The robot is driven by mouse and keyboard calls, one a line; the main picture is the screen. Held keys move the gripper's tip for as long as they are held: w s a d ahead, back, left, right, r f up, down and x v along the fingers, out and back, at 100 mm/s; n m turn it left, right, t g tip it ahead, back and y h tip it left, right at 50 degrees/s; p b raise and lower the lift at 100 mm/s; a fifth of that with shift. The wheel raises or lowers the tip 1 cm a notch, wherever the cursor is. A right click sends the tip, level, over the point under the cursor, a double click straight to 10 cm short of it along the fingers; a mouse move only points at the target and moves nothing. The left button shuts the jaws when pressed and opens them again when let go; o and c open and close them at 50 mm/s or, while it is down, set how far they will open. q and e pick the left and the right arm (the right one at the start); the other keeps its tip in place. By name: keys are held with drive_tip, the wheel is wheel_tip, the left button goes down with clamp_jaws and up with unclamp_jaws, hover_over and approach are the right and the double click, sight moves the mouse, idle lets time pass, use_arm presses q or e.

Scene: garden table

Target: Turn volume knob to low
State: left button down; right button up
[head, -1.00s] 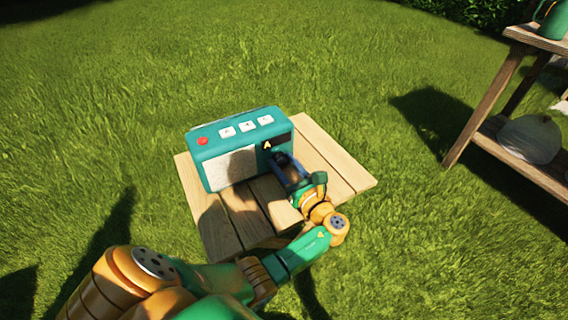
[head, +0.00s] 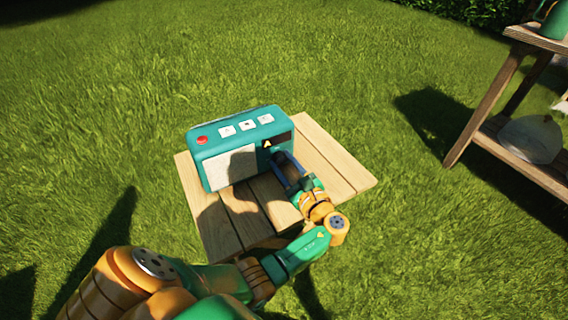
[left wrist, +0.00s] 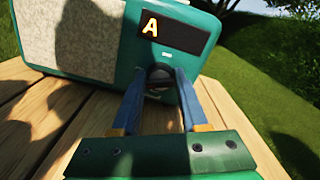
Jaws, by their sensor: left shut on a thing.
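A teal radio (head: 205,172) stands upright on a small wooden table (head: 345,172). It has a pale speaker panel, a dark display with an orange letter A, white top buttons and a red top button. In the left wrist view, a dark round knob (left wrist: 160,71) sits on the radio's front (left wrist: 128,60) below the display (left wrist: 170,30). My left gripper (head: 279,160) is at the radio's right front, its two blue fingers on either side of the knob and shut on it. The fingers partly hide the knob, and I cannot read its setting. My right gripper is out of view.
Bare planks (head: 240,215) lie in front of the radio and to its right. Grass surrounds the table. A wooden shelf (head: 490,105) stands at the far right, with a green can (head: 555,20) on top and a pale rounded object (head: 532,140) below.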

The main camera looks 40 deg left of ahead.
use_arm(q)
drive_tip(key=shift+n, duration=1.1)
drive_tip(key=shift+c, duration=2.2)
unclamp_jaws()
drive_tip(key=shift+v, duration=3.6)
